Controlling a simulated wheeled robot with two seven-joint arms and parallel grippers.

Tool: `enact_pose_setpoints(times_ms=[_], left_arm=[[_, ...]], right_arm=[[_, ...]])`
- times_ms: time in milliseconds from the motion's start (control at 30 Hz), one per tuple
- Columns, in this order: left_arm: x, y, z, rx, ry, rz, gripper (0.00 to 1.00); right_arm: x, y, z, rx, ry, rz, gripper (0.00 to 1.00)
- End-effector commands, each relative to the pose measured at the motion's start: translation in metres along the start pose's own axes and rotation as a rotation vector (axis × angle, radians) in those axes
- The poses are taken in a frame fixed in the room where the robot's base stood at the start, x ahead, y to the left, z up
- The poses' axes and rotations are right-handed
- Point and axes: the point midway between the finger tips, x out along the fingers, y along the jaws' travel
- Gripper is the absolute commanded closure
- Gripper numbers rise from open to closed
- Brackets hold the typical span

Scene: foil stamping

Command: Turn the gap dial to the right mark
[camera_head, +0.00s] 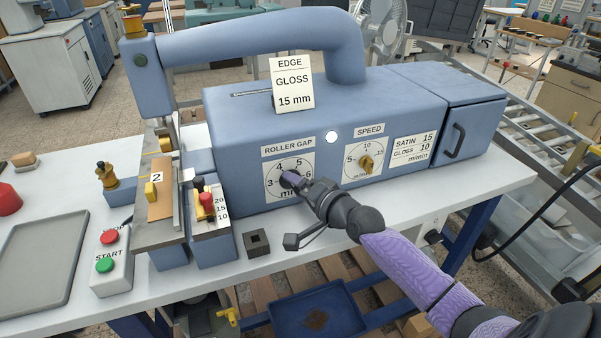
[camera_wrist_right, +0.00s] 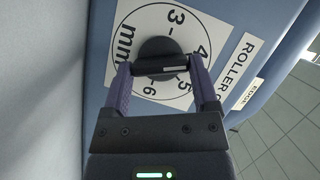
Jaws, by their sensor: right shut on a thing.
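The roller gap dial (camera_head: 287,183) is on the front of the blue machine, with marks 3, 4, 5 and 6 and "mm". Its dark knob (camera_wrist_right: 158,47) is round with a raised grip bar. My right gripper (camera_head: 289,179) is at this dial, and in the right wrist view its two purple fingers (camera_wrist_right: 160,66) close on the ends of the bar. The fingers hide part of the dial in the head view, and I cannot tell which mark the knob points to. A card (camera_head: 292,84) on the machine reads "EDGE GLOSS 15 mm". My left gripper is not in view.
The speed dial (camera_head: 365,163) with a yellow knob sits right of the gap dial, beside a "SATIN 15, GLOSS 10 m/min" label (camera_head: 414,148). A start/stop box (camera_head: 111,262), a grey tray (camera_head: 40,265) and a small dark block (camera_head: 257,243) are on the table.

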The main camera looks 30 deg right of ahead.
Motion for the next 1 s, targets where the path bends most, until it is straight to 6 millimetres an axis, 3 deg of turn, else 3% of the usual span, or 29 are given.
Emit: enact_pose_setpoints(times_ms=[33,500,800,1000], left_arm=[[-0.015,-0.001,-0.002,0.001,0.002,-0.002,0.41],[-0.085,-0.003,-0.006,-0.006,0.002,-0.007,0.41],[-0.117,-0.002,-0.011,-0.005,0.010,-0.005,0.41],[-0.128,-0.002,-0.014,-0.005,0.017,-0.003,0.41]], right_arm=[[-0.002,-0.006,-0.002,-0.037,-0.004,0.020,0.82],[-0.001,-0.009,0.000,-0.447,-0.005,0.191,0.83],[0.000,-0.008,0.002,-0.702,-0.006,0.296,0.82],[0.001,-0.007,0.004,-0.845,-0.006,0.354,0.82]])
